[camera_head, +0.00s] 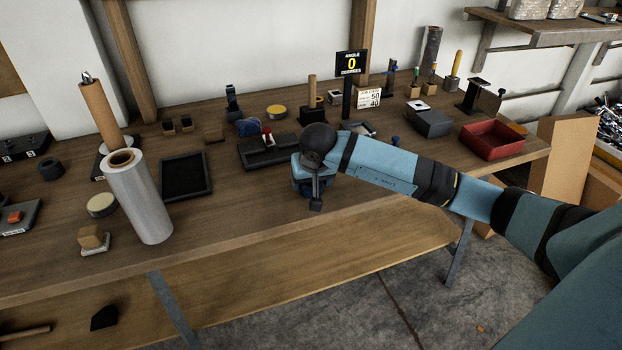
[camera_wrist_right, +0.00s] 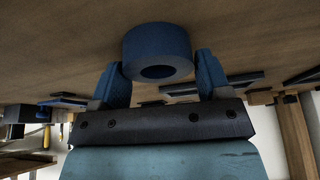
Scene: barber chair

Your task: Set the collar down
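The collar (camera_wrist_right: 157,52) is a dark blue ring with a hole through it, in the right wrist view. It sits between the two blue fingers of my right gripper (camera_wrist_right: 160,75), which appear to close on its sides. The wooden workbench top (camera_wrist_right: 60,60) fills the upper part of that view behind the collar. I cannot tell whether the collar touches it. In the head view my right gripper (camera_head: 314,190) hangs near the front edge of the workbench (camera_head: 240,205), and my wrist mostly hides the collar. My left gripper is not in view.
A black tray (camera_head: 186,176) and a wrapped roll (camera_head: 138,198) stand left of my right gripper. A dark fixture with a red knob (camera_head: 268,146) lies just behind it. A display reading 0 (camera_head: 351,64) stands behind. A red bin (camera_head: 490,140) is at right. Bare bench lies left of the gripper.

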